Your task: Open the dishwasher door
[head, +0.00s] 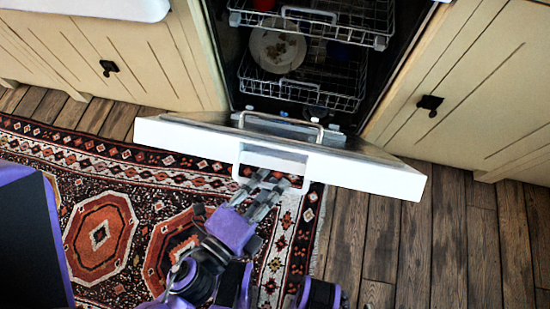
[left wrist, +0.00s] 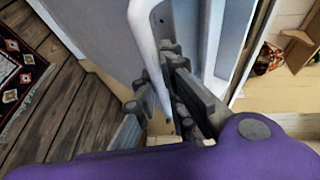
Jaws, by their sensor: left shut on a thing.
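The dishwasher door (head: 380,177) is white-edged and swung down far from the opening, tilted with its top edge toward me in the head view. Its pale loop handle (head: 237,163) sticks out from the front of that edge. My left gripper (head: 268,184), with grey fingers on a purple body, is at the handle and shut on it. In the left wrist view the handle bar (left wrist: 147,40) runs down between the fingers (left wrist: 165,95). The fingers hide part of the handle. My right gripper is not in view.
Inside the dishwasher are two wire racks (head: 345,98) with a plate (head: 277,50). Cream cabinets (head: 490,100) with dark pulls stand on both sides. A patterned rug (head: 100,235) lies at left. The wooden floor (head: 430,255) at right is clear.

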